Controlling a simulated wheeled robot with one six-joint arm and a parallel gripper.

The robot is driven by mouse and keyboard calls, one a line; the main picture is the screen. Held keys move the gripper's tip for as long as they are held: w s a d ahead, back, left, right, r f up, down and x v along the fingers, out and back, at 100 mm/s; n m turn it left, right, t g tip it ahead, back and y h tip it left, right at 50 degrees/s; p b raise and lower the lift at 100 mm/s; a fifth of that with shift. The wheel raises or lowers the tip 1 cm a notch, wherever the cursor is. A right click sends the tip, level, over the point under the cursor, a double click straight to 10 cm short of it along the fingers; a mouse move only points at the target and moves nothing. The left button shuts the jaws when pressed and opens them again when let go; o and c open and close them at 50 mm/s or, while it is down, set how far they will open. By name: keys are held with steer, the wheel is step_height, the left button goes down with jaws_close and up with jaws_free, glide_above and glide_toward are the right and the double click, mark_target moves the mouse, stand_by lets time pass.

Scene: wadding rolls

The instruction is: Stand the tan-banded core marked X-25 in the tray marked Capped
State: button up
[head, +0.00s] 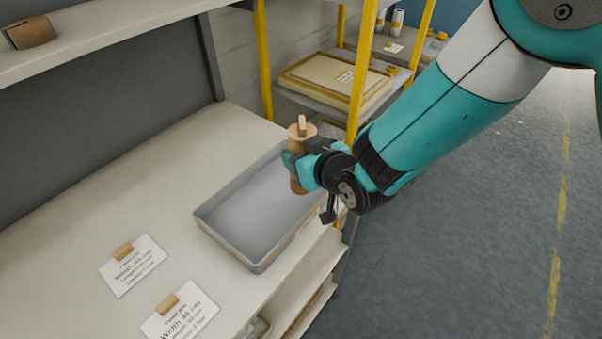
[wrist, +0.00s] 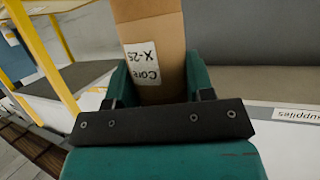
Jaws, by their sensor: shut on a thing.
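My gripper (head: 305,167) is shut on a tan cardboard core (head: 297,184) and holds it roughly upright at the right end of a grey tray. In the wrist view the core (wrist: 155,45) sits between the teal fingers, and its white label reads "Core X-25". A short tan piece sticks up from its top in the head view. The grey tray (head: 232,248) lies on the pale shelf and looks empty. No tray marking is readable. The core's lower end is near the tray's far right part; I cannot tell whether it touches the floor of the tray.
Two white cards (head: 133,265) (head: 181,312) with tan pieces on them lie on the shelf (head: 120,205) at front left. A yellow-post rack (head: 265,60) with a flat box (head: 335,82) stands behind. A brown roll (head: 30,32) lies on the upper shelf. The aisle floor at right is clear.

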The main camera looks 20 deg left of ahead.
steer(key=shift+f+p, duration=0.7)
steer(key=shift+f, duration=2.85)
steer(key=shift+f, duration=0.15)
steer(key=o, duration=0.9)
